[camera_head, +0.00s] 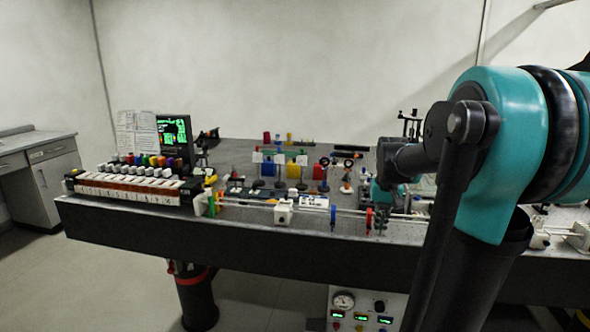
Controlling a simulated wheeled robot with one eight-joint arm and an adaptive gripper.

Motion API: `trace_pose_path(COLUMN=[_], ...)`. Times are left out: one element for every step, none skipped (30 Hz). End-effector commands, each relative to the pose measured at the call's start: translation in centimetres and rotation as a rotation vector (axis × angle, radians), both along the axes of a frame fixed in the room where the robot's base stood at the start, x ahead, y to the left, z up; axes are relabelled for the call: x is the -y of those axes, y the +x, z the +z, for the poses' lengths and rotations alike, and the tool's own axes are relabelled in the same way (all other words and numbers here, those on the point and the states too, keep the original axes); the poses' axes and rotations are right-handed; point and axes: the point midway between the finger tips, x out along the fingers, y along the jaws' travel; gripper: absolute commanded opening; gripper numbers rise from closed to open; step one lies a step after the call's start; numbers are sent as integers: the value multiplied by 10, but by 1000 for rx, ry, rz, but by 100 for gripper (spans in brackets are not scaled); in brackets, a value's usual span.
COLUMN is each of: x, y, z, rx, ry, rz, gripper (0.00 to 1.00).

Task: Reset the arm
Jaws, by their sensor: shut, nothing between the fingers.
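My arm (505,150) fills the right side of the head view, with a large teal joint housing and dark links. It stands in front of the right part of the bench. A dark link reaches left from the housing, and a smaller teal part (382,196) shows below it, over the bench. I cannot make out my gripper or its fingers in this view. The part of the bench behind the arm is hidden.
The dark optical bench (240,238) carries a rail with lens mounts, coloured filters and a white block (283,211). A row of coloured-cap bottles (150,160) and a green-lit screen (174,137) stand at its left. A grey cabinet (52,185) is far left. The floor between is clear.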

Motion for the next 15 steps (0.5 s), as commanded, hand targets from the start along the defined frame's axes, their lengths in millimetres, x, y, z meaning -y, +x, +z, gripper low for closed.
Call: trace_pose_path(x=[-7,-10,-15,-19,-24,-30,-34,-39,-45,-49,-53,-56,-59,-61,-63], y=[-12,-18,-27,-35,-44,-58,-69,-81,-97,-109,-120,-133,-142,-150,-159], z=[-11,-18,-28,-36,-45,-58,-69,-80,-95,-105,-114,-125,-132,-138,-145], rx=[15,27,42,55,69,90,106,125,148,165,181,200,213,224,235], ry=[-2,-4,-5,-6,-8,-9,-11,-12,-13,-14,-15,-15,-16,-16,-16], rz=[11,16,25,32,40,52,61,70,82,91,101,110,115,121,127], gripper=[0,0,0,0,0,0,0,0,0,0,0,0,0,0,0])
